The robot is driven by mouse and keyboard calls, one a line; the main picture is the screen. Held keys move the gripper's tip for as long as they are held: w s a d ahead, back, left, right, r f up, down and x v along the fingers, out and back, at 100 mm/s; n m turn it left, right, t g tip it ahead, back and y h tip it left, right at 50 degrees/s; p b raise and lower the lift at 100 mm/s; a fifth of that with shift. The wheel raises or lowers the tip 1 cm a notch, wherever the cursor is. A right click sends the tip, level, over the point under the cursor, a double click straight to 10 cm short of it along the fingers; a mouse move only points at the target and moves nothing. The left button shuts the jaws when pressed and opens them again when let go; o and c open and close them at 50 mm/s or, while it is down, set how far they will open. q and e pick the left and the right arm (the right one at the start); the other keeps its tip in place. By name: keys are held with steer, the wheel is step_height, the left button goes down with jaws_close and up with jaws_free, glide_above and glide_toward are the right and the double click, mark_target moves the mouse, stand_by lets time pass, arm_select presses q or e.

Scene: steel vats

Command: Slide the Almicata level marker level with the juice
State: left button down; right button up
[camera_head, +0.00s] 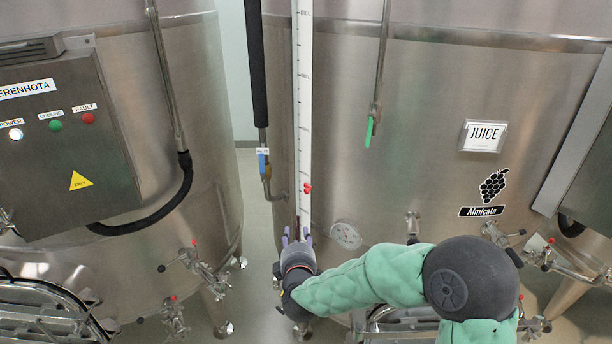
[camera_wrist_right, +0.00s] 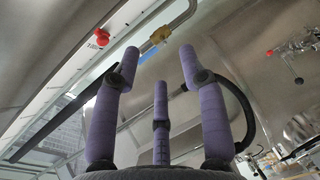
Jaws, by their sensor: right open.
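The Almicata level marker (camera_head: 307,188) is a small red piece on the white upright scale (camera_head: 305,100) at the front of the Almicata vat (camera_head: 400,110). It also shows in the right wrist view (camera_wrist_right: 102,37), up and left of the fingers. My right gripper (camera_head: 297,234) is just below the marker, near the scale's lower end, not touching the marker. In the wrist view its purple fingers (camera_wrist_right: 160,65) are spread open with nothing between them. A thin dark line shows beside the scale just above the gripper; I cannot tell if it is the juice. My left gripper is out of view.
A valve with a blue handle (camera_head: 263,162) and pipe stands left of the scale. A green-handled tap (camera_head: 369,131) hangs to the right. A round plate (camera_head: 346,235) is right of the gripper. A control box (camera_head: 75,140) is on the left vat.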

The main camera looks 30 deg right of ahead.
steer(key=h+p, duration=0.2)
glide_toward(306, 193)
steer(key=v, duration=0.2)
steer(key=shift+n, duration=0.5)
steer(key=p+x, duration=0.1)
steer(key=x, duration=0.9)
steer(key=shift+w+d+r, duration=0.1)
steer(key=shift+w+d, duration=0.05)
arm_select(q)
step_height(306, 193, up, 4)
arm_select(e)
jaws_close()
